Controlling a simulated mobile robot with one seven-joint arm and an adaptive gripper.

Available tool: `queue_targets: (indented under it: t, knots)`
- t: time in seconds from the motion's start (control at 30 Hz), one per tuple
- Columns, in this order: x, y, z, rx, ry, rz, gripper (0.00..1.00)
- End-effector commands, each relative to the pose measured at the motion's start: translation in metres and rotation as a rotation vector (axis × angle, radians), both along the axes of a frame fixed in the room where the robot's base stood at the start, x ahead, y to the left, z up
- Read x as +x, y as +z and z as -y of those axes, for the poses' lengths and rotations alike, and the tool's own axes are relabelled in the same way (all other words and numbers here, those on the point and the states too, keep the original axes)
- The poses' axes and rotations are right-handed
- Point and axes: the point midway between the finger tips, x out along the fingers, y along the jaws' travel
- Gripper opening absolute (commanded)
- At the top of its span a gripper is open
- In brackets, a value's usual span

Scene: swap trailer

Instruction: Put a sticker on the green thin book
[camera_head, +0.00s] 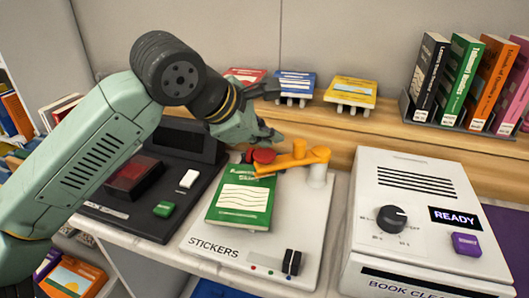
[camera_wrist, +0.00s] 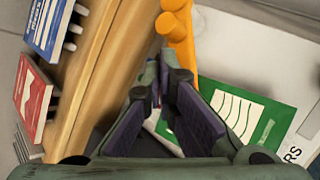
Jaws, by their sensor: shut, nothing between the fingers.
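The green thin book (camera_head: 243,198) lies flat, cover up, on the white sticker machine (camera_head: 305,235) marked STICKERS. Its cover has white lettering and a white lined panel; it also shows in the wrist view (camera_wrist: 253,133). The machine's orange arm (camera_head: 305,158) reaches left over the book's far edge and ends in a red knob (camera_head: 263,156); it shows in the wrist view too (camera_wrist: 178,32). My gripper (camera_head: 272,137) is shut and empty, just above and behind the red knob. I cannot tell whether it touches the knob. In the wrist view its purple-padded fingers (camera_wrist: 165,90) hide the knob.
A white machine with a dial and a READY display (camera_head: 455,217) stands at the right. A black device with a red window (camera_head: 135,175) is at the left. Red, blue and yellow books (camera_head: 350,90) lie on racks on the wooden ledge behind. Upright books (camera_head: 460,75) stand at the back right.

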Motion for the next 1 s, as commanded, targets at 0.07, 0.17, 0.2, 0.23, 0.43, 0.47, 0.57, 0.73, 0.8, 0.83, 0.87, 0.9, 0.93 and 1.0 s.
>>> queue_targets:
  t: [0.07, 0.17, 0.2, 0.23, 0.43, 0.47, 0.57, 0.73, 0.8, 0.83, 0.87, 0.9, 0.93, 1.0]
  knots:
    - [0.0000, 0.0000, 0.0000, 0.000, 0.000, 0.000, 0.00]
    - [0.0000, 0.0000, 0.0000, 0.000, 0.000, 0.000, 0.00]
    - [0.0000, 0.0000, 0.0000, 0.000, 0.000, 0.000, 0.00]
    - [0.0000, 0.0000, 0.0000, 0.000, 0.000, 0.000, 0.00]
    - [0.0000, 0.0000, 0.0000, 0.000, 0.000, 0.000, 0.00]
    - [0.0000, 0.0000, 0.0000, 0.000, 0.000, 0.000, 0.00]
    - [0.0000, -0.0002, 0.0000, 0.000, 0.000, 0.000, 0.00]
    - [0.0001, -0.0043, 0.0000, 0.000, 0.000, 0.000, 0.00]
    - [0.0001, -0.0067, 0.0000, 0.000, 0.000, 0.000, 0.00]
    - [0.0001, -0.0077, 0.0000, 0.000, 0.000, 0.000, 0.00]
    - [0.0000, -0.0085, 0.0000, 0.000, 0.000, 0.000, 0.00]
    - [0.0000, -0.0093, 0.0000, 0.000, 0.001, 0.001, 0.00]
    - [0.0001, -0.0095, 0.0001, 0.000, 0.001, 0.001, 0.00]
    - [0.0000, -0.0092, 0.0001, 0.000, 0.000, 0.000, 0.00]
